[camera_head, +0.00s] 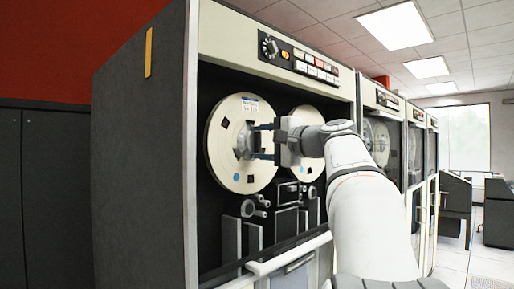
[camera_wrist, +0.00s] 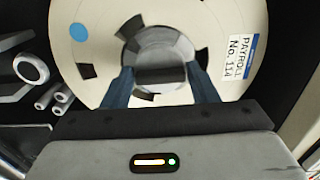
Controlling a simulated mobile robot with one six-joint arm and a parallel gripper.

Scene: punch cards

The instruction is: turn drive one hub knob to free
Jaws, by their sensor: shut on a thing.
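The first tape drive's left reel (camera_head: 222,165) is a large cream disc with a label and a blue dot. In the wrist view the reel (camera_wrist: 100,45) fills the upper part, with a label (camera_wrist: 240,58) reading "PAYROLL No. 114". The hub knob (camera_wrist: 160,68) is a grey piece at the reel's centre, its bar lying across the picture. My gripper (camera_head: 256,141) reaches in from the right at the reel's centre. In the wrist view its two fingers (camera_wrist: 160,80) stand at either side of the knob, shut on it. The fingers partly hide the hub in the head view.
A second reel (camera_head: 308,140) hangs right of the hub, partly behind my arm. Rollers and tape-path blocks (camera_head: 262,212) sit below the reels. A control panel (camera_head: 298,58) with a dial runs above. More tape drives (camera_head: 383,140) stand to the right.

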